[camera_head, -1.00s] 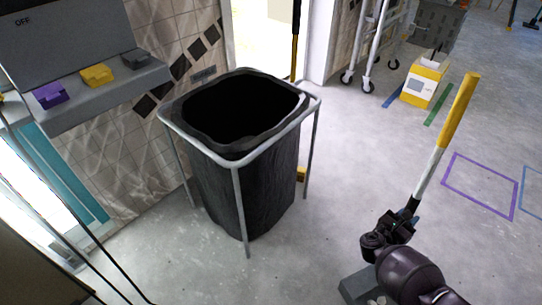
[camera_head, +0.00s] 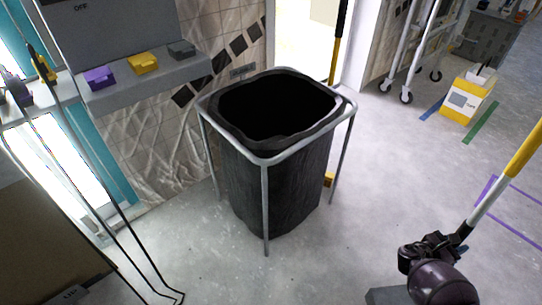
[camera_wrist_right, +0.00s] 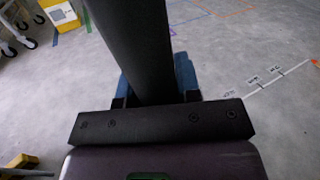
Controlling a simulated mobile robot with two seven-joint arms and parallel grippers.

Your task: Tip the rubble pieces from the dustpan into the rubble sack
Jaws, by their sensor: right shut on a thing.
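The rubble sack (camera_head: 245,190) is a black bag hung open in a grey metal frame (camera_head: 265,205) on the floor, its mouth facing up. My right gripper (camera_head: 455,244), low at the right, is shut on the long white and yellow handle (camera_head: 490,195) of the dustpan. The grey dustpan pan (camera_head: 384,296) shows only a corner at the bottom edge, to the right of the sack and apart from it. In the right wrist view the dark handle (camera_wrist_right: 135,45) runs between my gripper's blue fingers (camera_wrist_right: 157,78). The rubble pieces cannot be seen now. My left gripper is out of view.
A wall shelf (camera_head: 150,80) with purple, yellow and dark blocks is at the upper left. Dark poles (camera_head: 90,160) stand at the left. A wheeled rack (camera_head: 420,50) and a yellow and white box (camera_head: 467,98) stand at the back right. The floor between sack and dustpan is clear.

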